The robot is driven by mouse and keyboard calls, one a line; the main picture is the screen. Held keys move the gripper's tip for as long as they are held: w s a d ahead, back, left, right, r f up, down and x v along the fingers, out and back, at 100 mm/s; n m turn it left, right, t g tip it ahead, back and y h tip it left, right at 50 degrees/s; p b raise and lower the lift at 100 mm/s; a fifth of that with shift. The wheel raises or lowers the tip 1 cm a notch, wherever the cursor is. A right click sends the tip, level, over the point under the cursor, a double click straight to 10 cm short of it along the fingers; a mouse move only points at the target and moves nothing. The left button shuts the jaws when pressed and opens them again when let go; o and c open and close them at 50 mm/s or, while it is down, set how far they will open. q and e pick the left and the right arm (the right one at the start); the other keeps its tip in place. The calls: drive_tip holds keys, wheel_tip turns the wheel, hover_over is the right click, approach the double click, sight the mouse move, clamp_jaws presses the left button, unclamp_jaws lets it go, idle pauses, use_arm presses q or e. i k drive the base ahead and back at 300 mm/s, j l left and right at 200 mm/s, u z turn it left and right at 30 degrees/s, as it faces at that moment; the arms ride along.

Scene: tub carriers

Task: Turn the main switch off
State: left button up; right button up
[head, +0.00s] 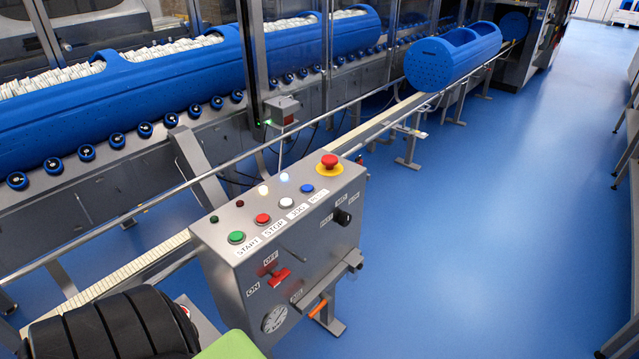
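A grey control box (245,265) stands in the lower middle of the head view. On its front face is a red switch handle (279,276), with the label OFF above it and the label ON to its left. The handle is small and slanted in the picture, and I cannot tell for sure which label it points to. Nothing touches it. Neither of my grippers shows in this view.
The box top carries a red emergency button (329,161), a green button (236,237) and other buttons and lamps. An orange lever (318,308) and a gauge (275,318) are below the switch. A blue tub (453,55) sits on the rail behind. Blue floor is clear at right.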

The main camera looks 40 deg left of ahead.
sight(278, 277)
drive_tip(key=i+l+u, duration=0.1)
drive_tip(key=i+u, duration=0.4)
drive_tip(key=i+l+u, duration=0.2)
drive_tip(key=u, duration=0.3)
drive_tip(key=i+l+u, duration=0.45)
drive_tip(key=k+j, duration=0.05)
